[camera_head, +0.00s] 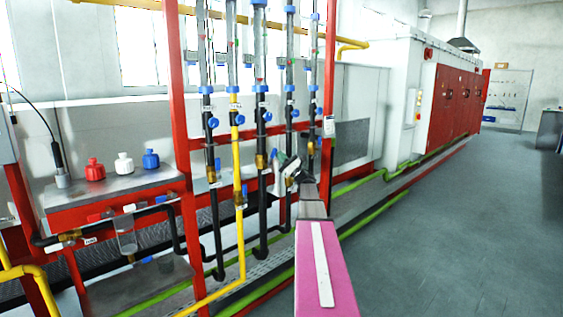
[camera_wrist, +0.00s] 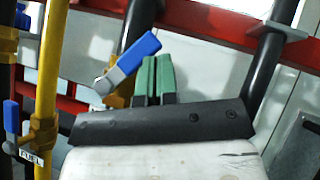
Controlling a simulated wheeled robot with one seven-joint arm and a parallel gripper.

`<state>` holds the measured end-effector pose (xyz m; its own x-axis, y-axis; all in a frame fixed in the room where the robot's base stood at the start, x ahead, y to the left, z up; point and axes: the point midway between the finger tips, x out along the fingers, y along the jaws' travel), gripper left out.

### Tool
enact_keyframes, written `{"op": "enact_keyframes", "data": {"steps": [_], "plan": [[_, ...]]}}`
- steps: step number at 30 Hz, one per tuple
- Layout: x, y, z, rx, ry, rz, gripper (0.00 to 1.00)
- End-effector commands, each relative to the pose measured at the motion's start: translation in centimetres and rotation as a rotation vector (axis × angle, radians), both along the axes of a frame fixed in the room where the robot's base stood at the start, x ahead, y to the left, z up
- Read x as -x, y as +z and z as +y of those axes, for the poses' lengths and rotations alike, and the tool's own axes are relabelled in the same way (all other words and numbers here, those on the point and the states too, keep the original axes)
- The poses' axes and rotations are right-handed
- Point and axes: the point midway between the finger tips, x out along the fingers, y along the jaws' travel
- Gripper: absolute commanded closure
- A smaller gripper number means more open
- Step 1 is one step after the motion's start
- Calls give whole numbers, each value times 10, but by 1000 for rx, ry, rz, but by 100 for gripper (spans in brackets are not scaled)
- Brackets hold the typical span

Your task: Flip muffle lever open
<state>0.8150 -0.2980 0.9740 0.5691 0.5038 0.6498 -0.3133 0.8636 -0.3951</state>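My gripper (camera_wrist: 156,80) has green finger pads side by side, with only a thin dark line between them; it looks shut and empty. A blue-handled lever (camera_wrist: 138,51) with a grey metal stem slants up to the right, just left of and above the fingertips in the wrist view. Its brass valve (camera_wrist: 117,99) is partly hidden behind my gripper. I cannot tell whether the fingers touch the lever. No muffle label is readable on it. In the head view my gripper (camera_head: 289,168) is at the dark vertical pipes, and hides part of the valve area.
A yellow pipe (camera_wrist: 47,80) with another blue lever (camera_wrist: 13,118) and a "FUEL" tag (camera_wrist: 32,158) stands to the left. Red frame bars (camera_head: 181,110) and several pipes surround the gripper. A shelf (camera_head: 112,188) holds bottles at left. The floor (camera_head: 450,210) at right is clear.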

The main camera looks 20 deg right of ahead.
Motion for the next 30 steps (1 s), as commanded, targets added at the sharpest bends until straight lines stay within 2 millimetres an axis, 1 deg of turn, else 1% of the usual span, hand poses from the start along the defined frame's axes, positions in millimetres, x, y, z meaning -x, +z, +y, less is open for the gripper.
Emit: {"op": "enact_keyframes", "data": {"steps": [3,15,30], "plan": [[1,7,3,-1,-1,0,100],[6,23,15,-1,1,1,100],[8,29,23,-1,0,0,100]]}}
